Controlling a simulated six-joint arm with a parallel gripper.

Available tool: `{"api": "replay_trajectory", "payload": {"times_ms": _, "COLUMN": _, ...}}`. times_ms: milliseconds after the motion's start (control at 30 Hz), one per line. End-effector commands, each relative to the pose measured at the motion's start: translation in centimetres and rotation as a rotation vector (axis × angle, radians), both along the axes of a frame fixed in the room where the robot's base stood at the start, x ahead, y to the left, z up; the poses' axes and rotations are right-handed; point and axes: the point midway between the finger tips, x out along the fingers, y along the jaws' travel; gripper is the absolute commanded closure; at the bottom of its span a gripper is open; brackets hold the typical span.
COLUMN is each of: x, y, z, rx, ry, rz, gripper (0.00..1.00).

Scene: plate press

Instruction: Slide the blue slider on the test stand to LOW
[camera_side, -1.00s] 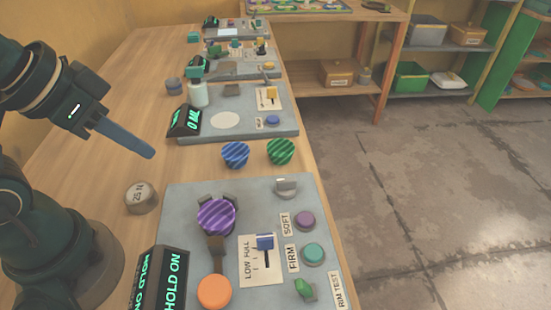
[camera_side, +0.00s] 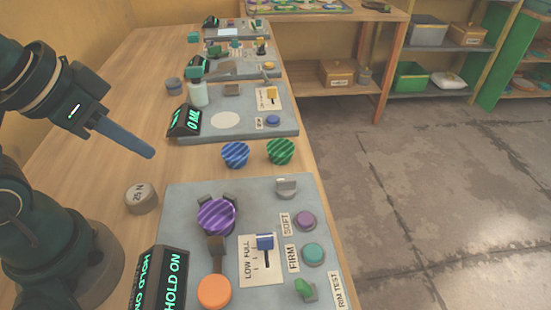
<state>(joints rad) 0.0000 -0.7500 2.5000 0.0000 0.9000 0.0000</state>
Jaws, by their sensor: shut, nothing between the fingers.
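The blue slider (camera_side: 265,242) sits on a cream label plate (camera_side: 262,277) marked LOW and FULL on the grey test stand (camera_side: 185,193) in front. The slider is at the upper end of its slot, by the word FULL. A green-lit display (camera_side: 174,281) on the stand reads HOLD ON. My gripper (camera_side: 150,152) is shut and empty. It hangs over the wooden table, up and left of the stand, well apart from the slider.
Around the slider are a purple striped piece in a clamp (camera_side: 217,216), an orange button (camera_side: 214,291), a purple button (camera_side: 305,221), a teal button (camera_side: 313,254) and a green switch (camera_side: 304,289). Blue (camera_side: 235,154) and green (camera_side: 281,151) striped pieces and a 25 N weight (camera_side: 141,198) stand nearby.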

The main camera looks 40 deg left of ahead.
Motion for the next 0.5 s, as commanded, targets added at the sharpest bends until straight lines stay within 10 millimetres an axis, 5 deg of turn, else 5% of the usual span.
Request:
{"api": "replay_trajectory", "payload": {"times_ms": 67, "x": 0.0, "y": 0.0, "z": 0.0, "rx": 0.0, "ry": 0.0, "rz": 0.0, "gripper": 0.92}}
{"api": "replay_trajectory", "payload": {"times_ms": 167, "x": 0.0, "y": 0.0, "z": 0.2, "rx": 0.007, "ry": 0.0, "rz": -0.013, "gripper": 0.54}}
{"api": "replay_trajectory", "payload": {"times_ms": 500, "x": 4.2, "y": -2.7, "z": 3.1, "rx": 0.043, "ry": 0.072, "rz": -0.209, "gripper": 0.53}}
